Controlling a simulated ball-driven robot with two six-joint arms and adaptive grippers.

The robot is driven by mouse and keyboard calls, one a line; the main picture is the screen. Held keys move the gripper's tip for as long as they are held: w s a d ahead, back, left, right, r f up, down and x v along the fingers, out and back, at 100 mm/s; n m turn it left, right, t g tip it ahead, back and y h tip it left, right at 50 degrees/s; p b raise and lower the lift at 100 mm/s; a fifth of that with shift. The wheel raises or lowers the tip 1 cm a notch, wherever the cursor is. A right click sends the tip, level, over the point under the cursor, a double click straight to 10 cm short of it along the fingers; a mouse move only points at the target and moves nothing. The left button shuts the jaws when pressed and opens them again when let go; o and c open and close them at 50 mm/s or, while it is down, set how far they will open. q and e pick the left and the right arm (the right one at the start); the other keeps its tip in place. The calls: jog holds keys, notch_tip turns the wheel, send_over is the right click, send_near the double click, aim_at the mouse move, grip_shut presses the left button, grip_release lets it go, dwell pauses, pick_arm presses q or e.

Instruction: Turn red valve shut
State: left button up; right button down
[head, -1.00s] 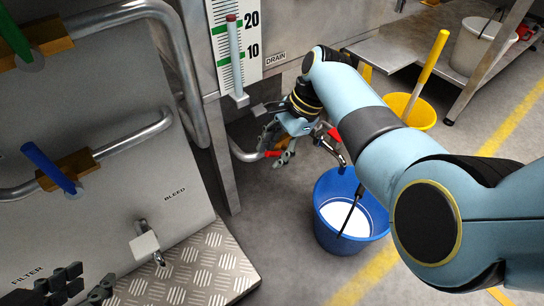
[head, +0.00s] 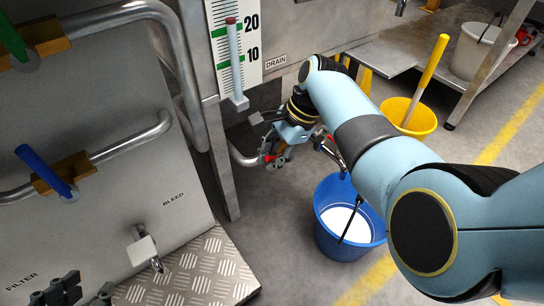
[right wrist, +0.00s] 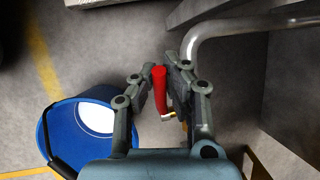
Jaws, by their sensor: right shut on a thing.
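The red valve handle (right wrist: 160,90) stands between the fingers of my right gripper (right wrist: 158,82) in the right wrist view. The gripper is shut on it. In the head view, my right gripper (head: 275,153) is low beside the drain pipe, below the DRAIN label, and a bit of red handle (head: 269,158) shows at its fingers. The gripper hides most of the valve there. My left gripper (head: 82,291) is at the bottom left edge, partly cut off, in front of the panel; its finger opening is unclear.
A blue bucket (head: 321,226) with white contents stands on the floor right of the valve. A yellow bucket (head: 417,122) is farther back by a metal shelf (head: 400,50). The left panel carries blue (head: 45,168) and green handles. A tread plate (head: 205,272) lies below.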

jog(key=shift+d, duration=0.1)
dwell(0.3)
jog(key=shift+r, duration=0.1)
jog(key=shift+w+d+r+g+y+p, duration=0.2)
jog(key=shift+g+y+p, duration=0.1)
jog(key=shift+y, duration=0.1)
jog(key=shift+w+d+r+g+y, duration=0.1)
jog(key=shift+d+r+g+y, duration=0.2)
jog(key=shift+y, duration=0.4)
jog(key=shift+w+d+r+m+g+y+b, duration=0.15)
jog(key=shift+d+g+y+b, duration=0.15)
jog(key=shift+y, duration=0.15)
jog(key=shift+w+d+m+g+y+b, duration=0.15)
jog(key=shift+g+y+b, duration=0.15)
jog(key=shift+y, duration=0.15)
jog(key=shift+w+d+r+g+y+b, duration=0.15)
jog(key=shift+d+r+g+y+b, duration=0.1)
jog(key=shift+g+y+b, duration=0.25)
pick_arm(q)
jog(key=shift+w+d+r+t+h+b, duration=0.2)
jog(key=shift+w+r+t, duration=0.45)
jog(key=shift+t, duration=0.4)
jog(key=shift+w+d+r+t+h+b, duration=0.1)
jog(key=shift+w+d+r+t+b, duration=0.1)
jog(key=shift+w+r+t, duration=0.5)
pick_arm(e)
jog(key=shift+w+d+r+y, duration=0.1)
jog(key=shift+d+r+y, duration=0.1)
jog(key=shift+y, duration=0.3)
